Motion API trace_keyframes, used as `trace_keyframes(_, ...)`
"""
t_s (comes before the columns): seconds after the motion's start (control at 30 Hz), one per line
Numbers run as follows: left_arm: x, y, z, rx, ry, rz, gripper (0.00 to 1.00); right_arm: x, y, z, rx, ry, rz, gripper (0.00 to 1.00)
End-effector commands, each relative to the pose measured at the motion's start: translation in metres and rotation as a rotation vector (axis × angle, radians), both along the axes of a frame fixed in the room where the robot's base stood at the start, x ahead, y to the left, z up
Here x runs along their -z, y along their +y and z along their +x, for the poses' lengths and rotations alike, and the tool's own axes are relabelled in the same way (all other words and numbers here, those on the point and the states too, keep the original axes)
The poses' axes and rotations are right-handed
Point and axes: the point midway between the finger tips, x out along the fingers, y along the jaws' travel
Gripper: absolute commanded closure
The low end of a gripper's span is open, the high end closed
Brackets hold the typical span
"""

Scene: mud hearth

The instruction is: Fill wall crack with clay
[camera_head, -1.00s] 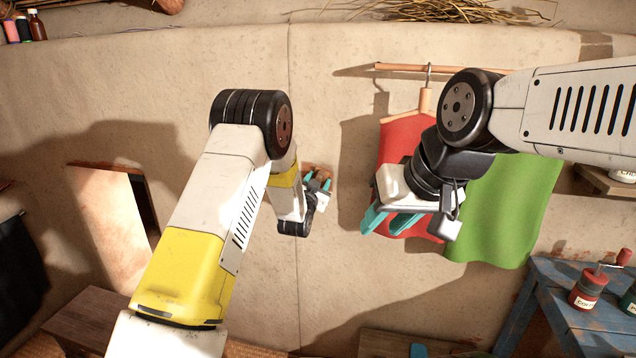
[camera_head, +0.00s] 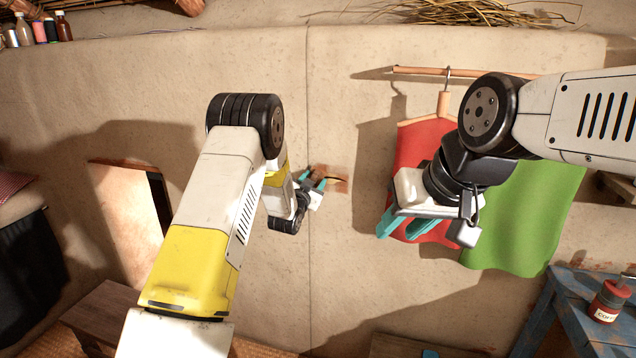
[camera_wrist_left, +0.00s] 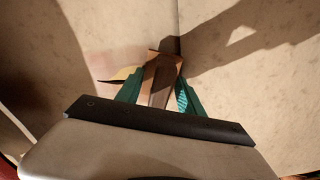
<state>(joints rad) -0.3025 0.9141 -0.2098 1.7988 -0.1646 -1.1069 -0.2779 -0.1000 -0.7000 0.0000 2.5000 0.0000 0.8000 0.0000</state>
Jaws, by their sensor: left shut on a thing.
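A reddish-brown patch with a dark crack (camera_head: 336,179) shows on the clay-coloured wall, just right of my left gripper (camera_head: 312,184). In the left wrist view the crack is a dark sliver (camera_wrist_left: 123,76) left of the fingers. My left gripper's teal fingers (camera_wrist_left: 158,92) are shut on a brown piece (camera_wrist_left: 164,68) that points toward the wall. I cannot tell whether this piece is clay or a tool, or whether it touches the wall. My right gripper (camera_head: 401,230) is open and empty in front of the red cloth.
A red cloth (camera_head: 416,150) and a green cloth (camera_head: 530,215) hang from a rod (camera_head: 455,71) behind my right arm. A blue table (camera_head: 565,315) with a red jar (camera_head: 607,302) stands at lower right. A wooden bench (camera_head: 100,312) is at lower left.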

Motion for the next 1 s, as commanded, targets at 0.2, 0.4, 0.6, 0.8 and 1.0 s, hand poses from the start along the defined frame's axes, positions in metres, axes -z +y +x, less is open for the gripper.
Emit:
trace_keyframes(0.2, -0.014, 0.002, 0.001, -0.004, -0.008, -0.002, 0.88, 0.0, 0.0, 0.0, 0.0, 0.0, 0.0, 0.64)
trace_keyframes(0.4, -0.021, 0.001, -0.001, -0.003, -0.004, 0.0, 0.88, 0.0, 0.0, 0.0, 0.0, 0.0, 0.0, 0.64)
trace_keyframes(0.6, -0.02, -0.011, -0.004, 0.0, -0.003, -0.001, 0.88, 0.0, 0.0, 0.0, 0.0, 0.0, 0.0, 0.64)
trace_keyframes(0.8, -0.02, -0.028, -0.009, 0.0, -0.003, -0.001, 0.88, 0.0, 0.0, 0.0, 0.0, 0.0, 0.0, 0.64)
trace_keyframes(1.0, -0.02, -0.037, -0.012, 0.0, -0.003, 0.0, 0.88, 0.0, 0.0, 0.0, 0.0, 0.0, 0.0, 0.64)
